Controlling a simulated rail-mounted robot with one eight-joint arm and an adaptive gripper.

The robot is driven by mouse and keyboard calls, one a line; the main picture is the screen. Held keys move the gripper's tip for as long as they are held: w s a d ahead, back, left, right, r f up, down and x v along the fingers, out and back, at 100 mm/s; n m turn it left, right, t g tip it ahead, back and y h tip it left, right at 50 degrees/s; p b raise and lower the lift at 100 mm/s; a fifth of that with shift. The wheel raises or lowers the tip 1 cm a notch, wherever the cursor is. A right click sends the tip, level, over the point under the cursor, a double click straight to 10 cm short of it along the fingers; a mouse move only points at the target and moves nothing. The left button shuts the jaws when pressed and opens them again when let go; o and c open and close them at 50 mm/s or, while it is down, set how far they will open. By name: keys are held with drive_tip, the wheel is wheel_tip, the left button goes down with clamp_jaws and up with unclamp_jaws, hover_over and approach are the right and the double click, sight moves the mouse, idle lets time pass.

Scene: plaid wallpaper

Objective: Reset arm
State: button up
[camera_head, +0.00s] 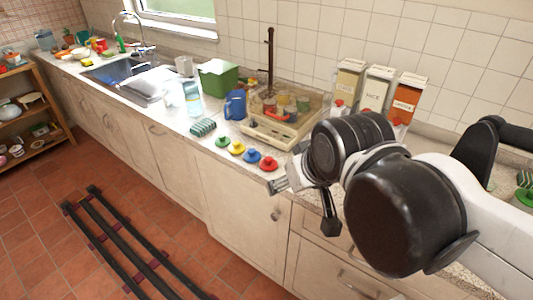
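My arm reaches in from the right side of the head view, in front of the counter. Its large black joints and white link cover part of the worktop at the right. My gripper (278,186) is small in the picture and points left, over the front edge of the counter near the red knobbed piece. Its fingers are partly hidden by the wrist, and I cannot tell whether they are apart or closed. Nothing is clearly seen held in it.
Green, yellow, blue and red knobbed pieces (237,147) lie along the counter (175,122). Behind them stand a tray with cups (262,130), a blue pitcher (235,104), a green bin (217,80) and tall boxes (376,88). The sink (110,68) is far left. Rails (125,245) cross the floor.

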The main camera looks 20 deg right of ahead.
drive_tip(key=shift+s+a+f+m, duration=0.25)
drive_tip(key=shift+s+m, duration=0.05)
drive_tip(key=shift+s, duration=0.05)
wheel_tip(320, 180, down, 3)
drive_tip(key=b, duration=0.3)
drive_tip(key=shift+r, duration=0.1)
